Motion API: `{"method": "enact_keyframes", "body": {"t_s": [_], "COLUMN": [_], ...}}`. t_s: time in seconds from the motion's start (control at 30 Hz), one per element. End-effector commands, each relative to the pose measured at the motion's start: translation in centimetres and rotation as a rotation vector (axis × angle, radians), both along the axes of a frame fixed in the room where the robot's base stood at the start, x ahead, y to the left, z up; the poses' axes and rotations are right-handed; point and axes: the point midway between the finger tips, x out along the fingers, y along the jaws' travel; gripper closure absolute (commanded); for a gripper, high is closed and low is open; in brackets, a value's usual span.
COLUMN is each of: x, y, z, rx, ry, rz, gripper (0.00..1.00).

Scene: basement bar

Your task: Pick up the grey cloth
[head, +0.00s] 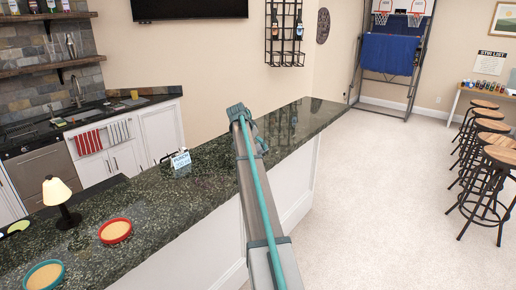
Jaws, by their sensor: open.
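I cannot make out a plain grey cloth in the head view. A pale cloth with dark stripes (119,131) hangs on the front of the back cabinets, beside a red striped cloth (88,142); I cannot tell whether the pale one is the grey cloth. My arm reaches up from the bottom middle across the bar counter's edge. No gripper fingers show; my gripper is hidden or outside the view.
The dark speckled bar counter (205,192) holds a small lamp (62,203), a red-rimmed dish (115,231), a teal-rimmed dish (43,275) and a small sign (181,161). Stools (489,190) stand at right. The pale floor (380,205) between is clear.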

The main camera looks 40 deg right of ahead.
Motion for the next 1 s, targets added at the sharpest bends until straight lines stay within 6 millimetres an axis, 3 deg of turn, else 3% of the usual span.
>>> {"method": "enact_keyframes", "body": {"t_s": [0.2,0.4,0.8,1.0], "x": [0.3,0.3,0.3,0.3], "y": [-1.1,-1.1,-1.1,-1.1], "z": [-1.7,-1.8,-1.8,-1.7], "rx": [0.001,0.0,0.0,0.0], "ry": [0.001,0.0,0.0,0.0], "rz": [0.001,0.0,0.0,0.0], "gripper": [0.08,0.08,0.72,0.72]}}
